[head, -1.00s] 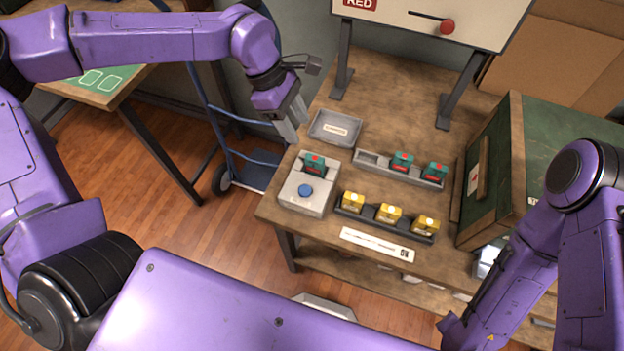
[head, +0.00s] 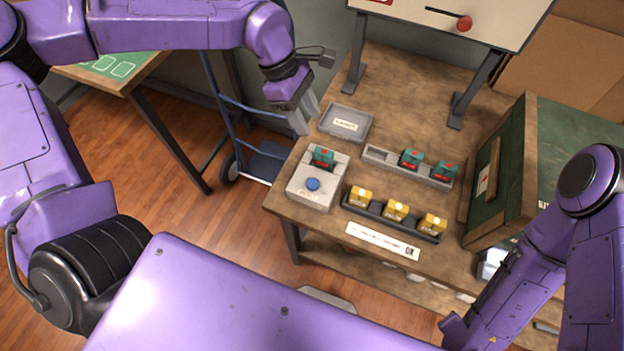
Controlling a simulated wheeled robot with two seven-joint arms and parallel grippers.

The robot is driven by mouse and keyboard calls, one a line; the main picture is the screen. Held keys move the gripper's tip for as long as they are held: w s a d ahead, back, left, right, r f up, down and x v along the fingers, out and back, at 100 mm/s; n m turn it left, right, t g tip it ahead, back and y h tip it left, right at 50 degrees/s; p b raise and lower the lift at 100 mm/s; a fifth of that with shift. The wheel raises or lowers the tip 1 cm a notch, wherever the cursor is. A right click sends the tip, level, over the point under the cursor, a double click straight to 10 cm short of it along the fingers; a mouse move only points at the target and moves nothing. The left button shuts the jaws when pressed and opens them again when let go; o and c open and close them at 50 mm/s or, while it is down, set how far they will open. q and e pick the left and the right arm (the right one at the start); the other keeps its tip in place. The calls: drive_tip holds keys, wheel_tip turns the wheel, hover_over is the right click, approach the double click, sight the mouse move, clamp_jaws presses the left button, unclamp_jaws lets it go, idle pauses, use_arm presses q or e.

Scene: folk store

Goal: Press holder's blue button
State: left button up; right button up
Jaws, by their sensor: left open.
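The holder (head: 304,196) is a light grey box at the left front of the wooden table. Its round blue button (head: 313,184) is on the top face, toward the front. A teal block with a red mark (head: 322,157) sits in the holder's back part. My left gripper (head: 306,120) is open and empty, fingers pointing down, behind the holder near the table's left edge and beside the grey tray. It is apart from the button. My right arm comes in at the right, and its gripper's fingers do not show.
A grey labelled tray (head: 346,136) lies behind the holder. A grey rack (head: 383,156) holds two teal blocks; a dark rack (head: 360,209) holds three yellow blocks. A white strip (head: 383,241) lies in front. A green box (head: 497,185) stands right, a board on legs (head: 440,18) behind.

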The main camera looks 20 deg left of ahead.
use_arm(q)
clamp_jaws()
idle(1.5)
